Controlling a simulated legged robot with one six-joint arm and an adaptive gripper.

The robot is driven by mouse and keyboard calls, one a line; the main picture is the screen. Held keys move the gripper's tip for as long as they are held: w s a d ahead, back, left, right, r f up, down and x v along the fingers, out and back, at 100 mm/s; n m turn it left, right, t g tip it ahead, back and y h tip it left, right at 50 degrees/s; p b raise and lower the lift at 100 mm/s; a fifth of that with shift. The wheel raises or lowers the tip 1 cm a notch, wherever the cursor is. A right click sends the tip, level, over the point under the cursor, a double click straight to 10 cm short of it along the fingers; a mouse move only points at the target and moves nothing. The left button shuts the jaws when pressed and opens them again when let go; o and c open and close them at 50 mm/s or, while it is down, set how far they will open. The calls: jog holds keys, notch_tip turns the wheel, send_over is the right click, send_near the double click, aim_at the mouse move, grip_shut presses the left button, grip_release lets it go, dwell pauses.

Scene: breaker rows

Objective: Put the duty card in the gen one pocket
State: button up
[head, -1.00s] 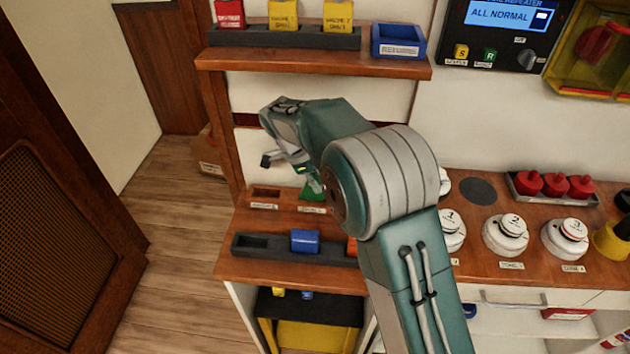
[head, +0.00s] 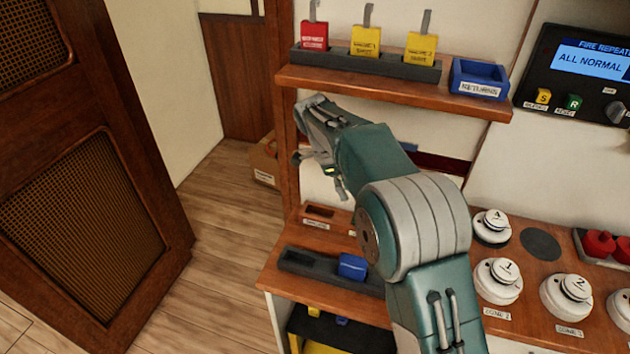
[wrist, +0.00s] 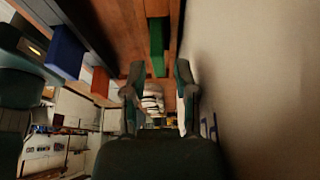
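The rest of this block is behind my arm.
A dark rack (head: 300,262) holding a blue piece (head: 352,266) lies at the counter's front. Above are red (head: 314,36) and yellow (head: 366,42) tags and a blue returns tray (head: 478,80). White detectors (head: 497,281) stand on the right. A brown door (head: 90,200) is left.

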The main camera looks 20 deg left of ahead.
jog(key=shift+s+a, duration=0.2)
jog(key=shift+a, duration=3.8)
jog(key=shift+d, duration=0.1)
